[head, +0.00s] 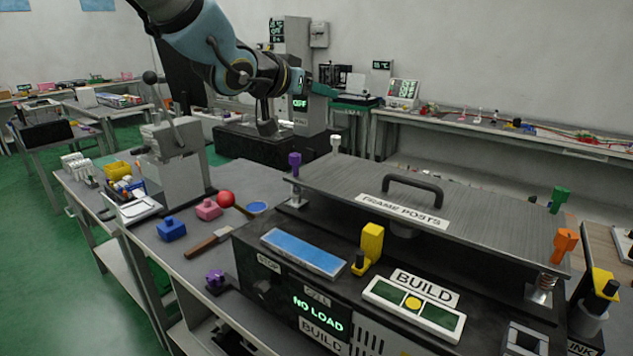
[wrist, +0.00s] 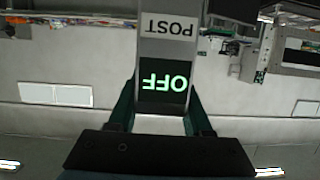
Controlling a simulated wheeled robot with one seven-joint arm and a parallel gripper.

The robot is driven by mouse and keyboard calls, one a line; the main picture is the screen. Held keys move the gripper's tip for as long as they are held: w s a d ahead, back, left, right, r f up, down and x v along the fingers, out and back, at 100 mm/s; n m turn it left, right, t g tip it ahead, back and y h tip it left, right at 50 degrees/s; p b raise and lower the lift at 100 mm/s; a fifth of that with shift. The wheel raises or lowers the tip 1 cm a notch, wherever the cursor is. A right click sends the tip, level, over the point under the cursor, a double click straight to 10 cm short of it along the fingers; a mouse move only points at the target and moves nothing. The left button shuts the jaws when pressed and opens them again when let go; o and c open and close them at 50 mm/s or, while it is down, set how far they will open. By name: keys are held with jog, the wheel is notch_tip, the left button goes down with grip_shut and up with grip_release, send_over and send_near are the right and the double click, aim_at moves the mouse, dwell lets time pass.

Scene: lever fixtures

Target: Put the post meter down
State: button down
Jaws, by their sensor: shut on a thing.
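The post meter (wrist: 168,50) is a grey block with a "POST" label and a dark display reading green "OFF". In the wrist view it stands upside down between my two teal fingers. My gripper (wrist: 163,105) is shut on it, with a finger on each side. In the head view the meter's "OFF" display (head: 300,104) shows at the back, close to my gripper (head: 318,90).
A bench with a "FRAME POSTS" plate (head: 402,209) and handle fills the front. A grey lever fixture (head: 178,165) stands at left. Red, pink and blue items lie on the grey bench top (head: 262,180). Long tables (head: 500,130) line the back wall.

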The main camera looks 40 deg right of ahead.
jog(key=shift+s+d+r, duration=0.2)
jog(key=shift+s+r, duration=0.25)
jog(key=shift+s, duration=0.3)
jog(key=f, duration=0.9)
jog(key=shift+s+f, duration=0.25)
jog(key=shift+f, duration=0.1)
jog(key=shift+f+b, duration=0.2)
jog(key=shift+b, duration=0.1)
jog(key=shift+c, duration=1.6)
grip_release()
jog(key=shift+r, duration=0.1)
